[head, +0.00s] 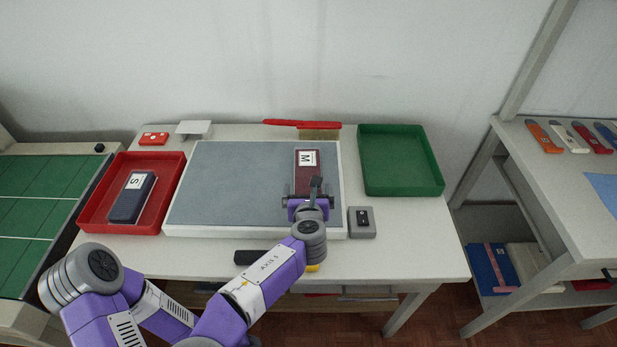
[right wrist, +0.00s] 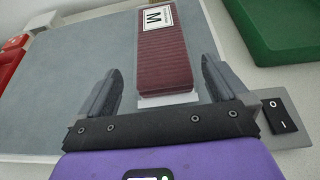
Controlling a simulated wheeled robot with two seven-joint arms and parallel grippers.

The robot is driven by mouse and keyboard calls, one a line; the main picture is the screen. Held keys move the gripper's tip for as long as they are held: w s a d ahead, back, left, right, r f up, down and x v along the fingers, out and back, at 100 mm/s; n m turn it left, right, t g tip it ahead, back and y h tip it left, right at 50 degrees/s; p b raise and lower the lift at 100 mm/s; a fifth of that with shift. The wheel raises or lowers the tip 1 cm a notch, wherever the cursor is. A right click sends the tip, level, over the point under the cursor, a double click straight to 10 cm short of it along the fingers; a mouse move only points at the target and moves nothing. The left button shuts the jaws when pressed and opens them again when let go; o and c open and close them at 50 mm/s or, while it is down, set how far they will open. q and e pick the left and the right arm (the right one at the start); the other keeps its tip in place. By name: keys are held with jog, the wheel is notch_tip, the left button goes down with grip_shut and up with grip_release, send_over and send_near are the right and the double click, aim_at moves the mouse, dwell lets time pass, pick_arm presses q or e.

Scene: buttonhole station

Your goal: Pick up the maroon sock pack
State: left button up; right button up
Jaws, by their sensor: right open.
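The maroon sock pack (head: 305,185) lies on the grey inspection surface, toward its right side, with a white label marked M at its far end. It also shows in the right wrist view (right wrist: 165,55), ribbed, with a white piece at its near end. My right gripper (head: 309,191) is open at the pack's near end. In the right wrist view its fingers (right wrist: 160,68) appear on either side of that end, with gaps to both sides. Height above the surface is hard to tell. My left gripper is not in view.
A red tray (head: 168,222) at left holds a navy pack (head: 133,205) marked S. An empty green tray (head: 400,165) stands at the back right. A grey switch box (head: 362,229) sits close right of my gripper. The grey board (head: 225,185) is clear left of the pack.

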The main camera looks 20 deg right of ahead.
aim_at(308, 183)
jog(key=shift+w+d+f, duration=0.15)
jog(key=shift+w+f, duration=0.15)
jog(key=shift+w, duration=0.35)
jog(key=b+x, duration=0.2)
jog(key=x, duration=0.2)
jog(key=shift+w+d+f, duration=0.1)
jog(key=shift+d+f, duration=0.05)
jog(key=shift+f, duration=0.15)
jog(key=shift+w, duration=0.3)
jog(key=shift+c, duration=0.2)
jog(key=c, duration=0.7)
